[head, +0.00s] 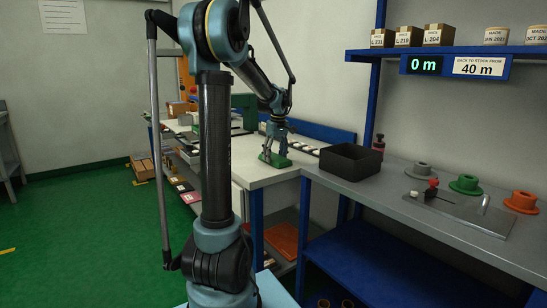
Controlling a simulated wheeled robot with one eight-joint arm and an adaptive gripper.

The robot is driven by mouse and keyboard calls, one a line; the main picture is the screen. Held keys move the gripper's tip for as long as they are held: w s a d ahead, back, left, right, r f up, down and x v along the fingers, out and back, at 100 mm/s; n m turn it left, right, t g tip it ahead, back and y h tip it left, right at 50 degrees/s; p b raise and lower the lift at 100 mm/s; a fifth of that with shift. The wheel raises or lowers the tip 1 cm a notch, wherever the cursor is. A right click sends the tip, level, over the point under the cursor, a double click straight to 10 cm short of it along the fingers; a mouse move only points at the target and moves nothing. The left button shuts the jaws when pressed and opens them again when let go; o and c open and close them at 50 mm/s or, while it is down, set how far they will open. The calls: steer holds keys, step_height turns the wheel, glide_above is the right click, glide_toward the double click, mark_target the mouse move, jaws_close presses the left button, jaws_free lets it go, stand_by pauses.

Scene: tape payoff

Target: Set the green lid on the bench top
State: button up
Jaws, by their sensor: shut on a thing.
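The green lid (273,160) is at the fingertips of my gripper (277,150), near the corner of the white bench top (257,173). My gripper points down and is shut on the lid's raised middle part. The lid looks level and lies at or just above the bench surface; I cannot tell whether it touches. The fingers hide part of the lid.
A black open bin (349,161) stands right of the gripper on the grey bench (390,192). Further right are a grey plate (458,211) and grey, green and orange flanged spools (520,202). A blue shelf (465,50) with small boxes hangs above.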

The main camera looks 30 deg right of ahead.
mark_target(277, 158)
steer(key=shift+f, duration=0.1)
steer(key=o, duration=1)
step_height(277, 158, up, 12)
steer(key=s, duration=0.2)
steer(key=a+f, duration=0.2)
steer(key=a, duration=1.2)
steer(key=s+a+f, duration=0.3)
steer(key=a, duration=0.3)
steer(key=s+a+f, duration=0.2)
steer(key=s+a, duration=0.1)
steer(key=a, duration=0.3)
steer(key=s+a+f, duration=1.5)
steer(key=f, duration=0.2)
steer(key=shift+f+m+t, duration=0.25)
steer(key=shift+m+t, duration=0.15)
